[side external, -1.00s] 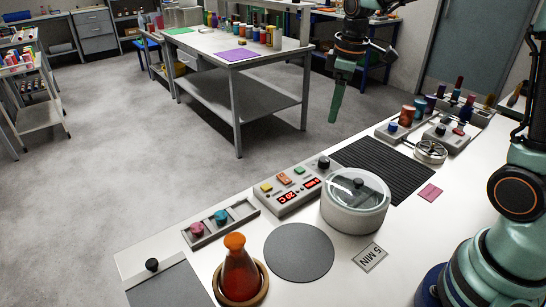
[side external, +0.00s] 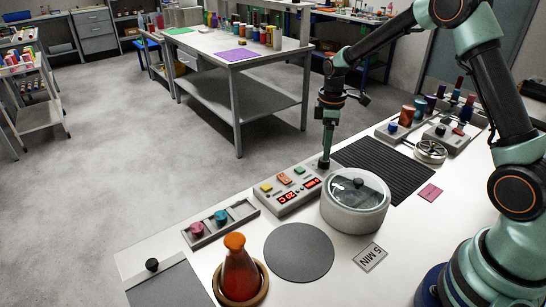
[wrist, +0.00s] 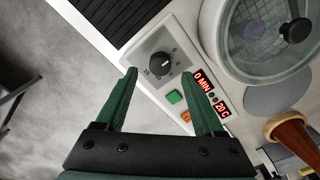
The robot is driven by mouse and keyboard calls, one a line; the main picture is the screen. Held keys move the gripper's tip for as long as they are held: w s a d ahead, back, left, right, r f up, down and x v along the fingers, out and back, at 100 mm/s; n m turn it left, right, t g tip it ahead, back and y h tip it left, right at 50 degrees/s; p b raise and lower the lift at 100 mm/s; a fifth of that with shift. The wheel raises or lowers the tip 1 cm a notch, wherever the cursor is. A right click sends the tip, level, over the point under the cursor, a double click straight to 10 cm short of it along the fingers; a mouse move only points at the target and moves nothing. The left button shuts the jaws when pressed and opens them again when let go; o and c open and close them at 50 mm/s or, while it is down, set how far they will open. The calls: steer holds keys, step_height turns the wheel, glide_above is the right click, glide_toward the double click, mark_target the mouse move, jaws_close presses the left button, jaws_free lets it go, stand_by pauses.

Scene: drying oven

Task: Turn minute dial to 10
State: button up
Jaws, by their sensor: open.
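The minute dial (wrist: 160,63) is a black round knob with a white pointer line on the pale control panel (wrist: 150,42), with small scale numbers around it. The red displays on the panel read 0 MIN (wrist: 204,82) and 20 C (wrist: 223,110). In the wrist view my gripper (wrist: 159,75) is open, its two green fingertips on either side of the dial in the picture. Whether they touch it I cannot tell. In the side view my gripper (side external: 325,163) points straight down at the panel's right end and hides the dial.
A round glass-lidded drying chamber (side external: 355,205) stands close to the panel's right. A black ribbed mat (side external: 385,168) lies behind it. Green (wrist: 175,97) and orange buttons sit beside the dial. An orange-red flask (side external: 240,275) stands at the front.

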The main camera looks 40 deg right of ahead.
steer(key=shift+f, duration=1.85)
jaws_close()
